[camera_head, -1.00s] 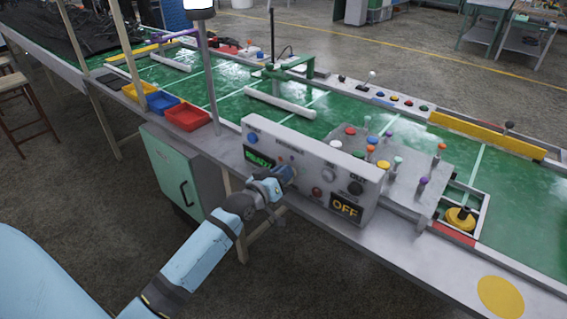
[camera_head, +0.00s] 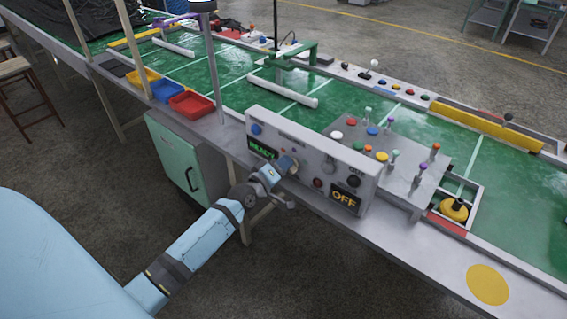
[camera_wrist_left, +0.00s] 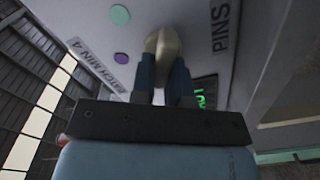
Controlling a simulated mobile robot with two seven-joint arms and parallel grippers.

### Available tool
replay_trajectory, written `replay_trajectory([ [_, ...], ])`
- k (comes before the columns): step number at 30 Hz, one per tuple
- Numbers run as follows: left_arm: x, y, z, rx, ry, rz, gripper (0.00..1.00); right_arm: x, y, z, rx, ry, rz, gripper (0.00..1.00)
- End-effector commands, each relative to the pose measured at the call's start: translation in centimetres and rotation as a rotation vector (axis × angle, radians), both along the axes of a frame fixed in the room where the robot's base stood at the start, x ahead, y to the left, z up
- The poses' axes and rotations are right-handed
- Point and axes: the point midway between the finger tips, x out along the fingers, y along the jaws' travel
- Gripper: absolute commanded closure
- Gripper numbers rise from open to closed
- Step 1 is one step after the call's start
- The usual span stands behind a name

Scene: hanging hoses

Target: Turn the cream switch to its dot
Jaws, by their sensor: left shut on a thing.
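The cream switch (camera_wrist_left: 166,45) is a tapered knob on the grey panel face in the left wrist view. My left gripper (camera_wrist_left: 168,78) is shut on it, one dark finger on each side. A green dot (camera_wrist_left: 120,15) and a purple dot (camera_wrist_left: 121,58) are on the panel left of the switch in that view. In the head view my left gripper (camera_head: 284,168) is at the front of the grey control box (camera_head: 312,158), right of the green READY display (camera_head: 262,148); it largely hides the switch. My right gripper is not in view.
The box also carries a yellow OFF display (camera_head: 345,198) and a dark knob (camera_head: 353,182). Behind it is a plate (camera_head: 400,180) with several coloured pegs and knobs. Red (camera_head: 191,104) and blue (camera_head: 166,90) bins stand left.

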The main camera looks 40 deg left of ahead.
Motion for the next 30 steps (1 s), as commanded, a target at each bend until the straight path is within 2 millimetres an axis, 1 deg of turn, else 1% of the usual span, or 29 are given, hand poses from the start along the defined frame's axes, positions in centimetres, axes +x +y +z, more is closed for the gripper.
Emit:
replay_trajectory([
  [12, 0.0, 0.0, 0.1, -0.010, -0.001, 0.000, 1.00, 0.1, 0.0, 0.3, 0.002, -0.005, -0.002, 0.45],
  [13, 0.0, 0.0, 0.1, -0.010, -0.001, 0.000, 0.83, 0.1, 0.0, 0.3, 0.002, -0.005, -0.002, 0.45],
  [16, 0.0, 0.0, 0.1, -0.009, -0.001, 0.000, 0.60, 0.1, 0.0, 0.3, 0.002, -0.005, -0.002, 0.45],
  [25, -0.1, 0.0, 0.0, -0.008, 0.001, 0.000, 0.60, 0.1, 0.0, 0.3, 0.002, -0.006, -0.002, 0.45],
  [28, -0.9, 0.1, 0.0, -0.008, 0.001, 0.000, 0.60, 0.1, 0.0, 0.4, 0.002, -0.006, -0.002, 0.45],
  [30, -1.9, 0.2, -0.1, -0.007, 0.003, 0.000, 0.60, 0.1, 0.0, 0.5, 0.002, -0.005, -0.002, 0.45],
])
